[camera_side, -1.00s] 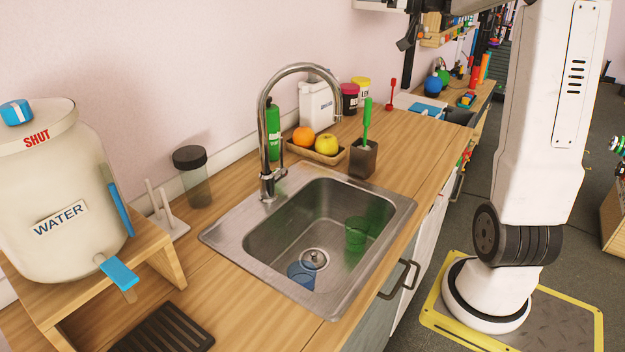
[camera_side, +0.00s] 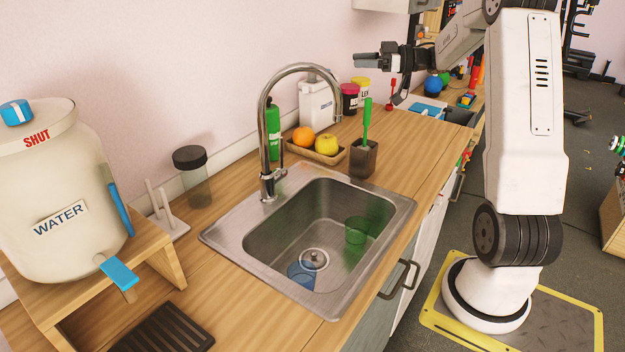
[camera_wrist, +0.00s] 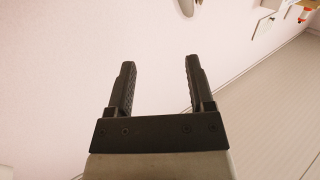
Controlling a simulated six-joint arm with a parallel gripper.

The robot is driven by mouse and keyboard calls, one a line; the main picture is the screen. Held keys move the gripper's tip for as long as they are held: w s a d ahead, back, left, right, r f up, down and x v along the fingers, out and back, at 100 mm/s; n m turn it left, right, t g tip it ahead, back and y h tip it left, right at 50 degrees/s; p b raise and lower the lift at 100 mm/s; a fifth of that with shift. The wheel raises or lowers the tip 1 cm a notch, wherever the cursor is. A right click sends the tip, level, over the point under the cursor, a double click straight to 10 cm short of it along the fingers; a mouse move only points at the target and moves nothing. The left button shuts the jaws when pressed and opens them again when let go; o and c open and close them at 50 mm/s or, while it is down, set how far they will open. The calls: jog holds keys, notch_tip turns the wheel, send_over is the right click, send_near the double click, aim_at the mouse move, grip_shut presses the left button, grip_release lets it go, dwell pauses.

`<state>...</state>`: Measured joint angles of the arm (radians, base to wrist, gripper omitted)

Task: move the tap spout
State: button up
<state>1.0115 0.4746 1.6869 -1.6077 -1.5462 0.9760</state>
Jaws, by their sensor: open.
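The chrome tap spout (camera_side: 302,70) rises behind the sink in the side view and arches over to the right, its end hanging above the basin. The metal sink (camera_side: 222,241) holds a green cup (camera_side: 356,231) and a blue cup (camera_side: 301,273) inside its basin. My gripper (camera_side: 362,61) is in the air to the right of the spout and higher than most of the counter objects, clear of the spout. In the wrist view my gripper (camera_wrist: 157,80) is open, with nothing between its fingers. The wrist view shows mostly wall and no tap.
A white jug (camera_side: 314,103), a fruit tray (camera_side: 326,158) and a brown pot (camera_side: 363,157) with a green brush (camera_side: 367,120) stand near the spout. A large water container (camera_side: 58,190) on a wooden stand is at the left.

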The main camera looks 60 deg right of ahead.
notch_tip(320, 180, down, 10)
jog(key=s+n+g+y, duration=0.1)
jog(key=y, duration=0.1)
jog(key=shift+a+n, duration=0.3)
jog(key=shift+a, duration=0.15)
jog(key=shift+a+f, duration=0.1)
jog(key=x, duration=0.7)
jog(key=shift+w+a, duration=0.2)
jog(key=shift+w, duration=0.05)
grip_shut()
dwell(1.0)
